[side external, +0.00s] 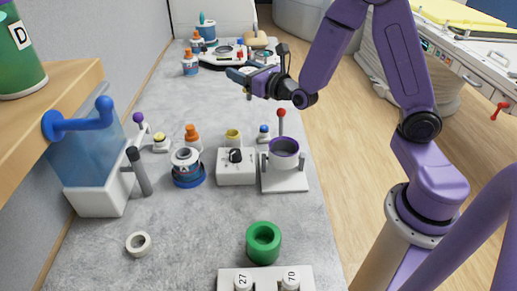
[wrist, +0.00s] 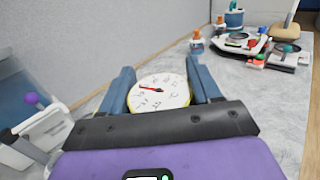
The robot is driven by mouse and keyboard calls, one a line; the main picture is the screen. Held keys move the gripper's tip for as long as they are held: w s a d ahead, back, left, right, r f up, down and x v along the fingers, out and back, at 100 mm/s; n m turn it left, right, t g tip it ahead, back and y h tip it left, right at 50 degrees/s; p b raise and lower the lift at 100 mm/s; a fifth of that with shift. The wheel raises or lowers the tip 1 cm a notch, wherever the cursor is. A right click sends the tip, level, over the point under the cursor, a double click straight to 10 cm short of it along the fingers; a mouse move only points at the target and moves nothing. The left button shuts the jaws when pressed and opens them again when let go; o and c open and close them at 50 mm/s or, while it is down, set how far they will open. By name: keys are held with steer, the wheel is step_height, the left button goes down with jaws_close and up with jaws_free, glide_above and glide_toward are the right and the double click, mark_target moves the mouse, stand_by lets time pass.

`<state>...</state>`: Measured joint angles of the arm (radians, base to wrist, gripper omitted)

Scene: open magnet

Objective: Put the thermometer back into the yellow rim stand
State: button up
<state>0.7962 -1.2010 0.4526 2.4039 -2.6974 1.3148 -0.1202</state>
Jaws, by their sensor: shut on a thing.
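The thermometer shows in the wrist view as a round white dial (wrist: 160,95) with a yellow edge, dark marks and a red-and-black needle. My gripper (wrist: 160,82) is shut on it, one blue finger on each side. In the side view my gripper (side external: 240,76) is above the far part of the bench, and most of the thermometer is hidden by the fingers. A small cup with a yellow rim (side external: 232,136), seemingly the yellow rim stand, stands on the bench behind a white box, nearer the side camera than my gripper. The box hides its lower part.
The white box (side external: 236,168) has a black knob. A purple-rimmed pot (side external: 284,153) with a red-topped rod behind it stands to the right. An orange-capped bottle (side external: 193,135) is at left. Instruments (side external: 222,52) crowd the far end. Bare bench lies between.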

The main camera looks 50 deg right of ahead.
steer(key=shift+w+r+m+h, duration=0.15)
steer(key=shift+w+m+h, duration=0.6)
steer(key=shift+h, duration=0.35)
steer(key=m+h, duration=0.1)
steer(key=w+m+h, duration=0.1)
steer(key=h, duration=0.1)
steer(key=shift+w+a+g, duration=0.1)
steer(key=shift+g, duration=0.2)
steer(key=shift+w+a+f+m+g+h, duration=0.1)
steer(key=shift+w+f+m+g+h, duration=0.4)
steer(key=shift+w+f, duration=1.85)
steer(key=shift+w+a+f+m+g+h, duration=0.15)
steer(key=shift+w+f+m+h, duration=0.4)
steer(key=shift+w+f, duration=1.7)
steer(key=shift+w+a+f+m+g+h, duration=0.1)
steer(key=shift+w+f+m+g+h, duration=0.45)
steer(key=shift+w+f, duration=1.8)
steer(key=shift+n, duration=0.35)
steer(key=o, duration=1.2)
steer(key=shift+o, duration=0.2)
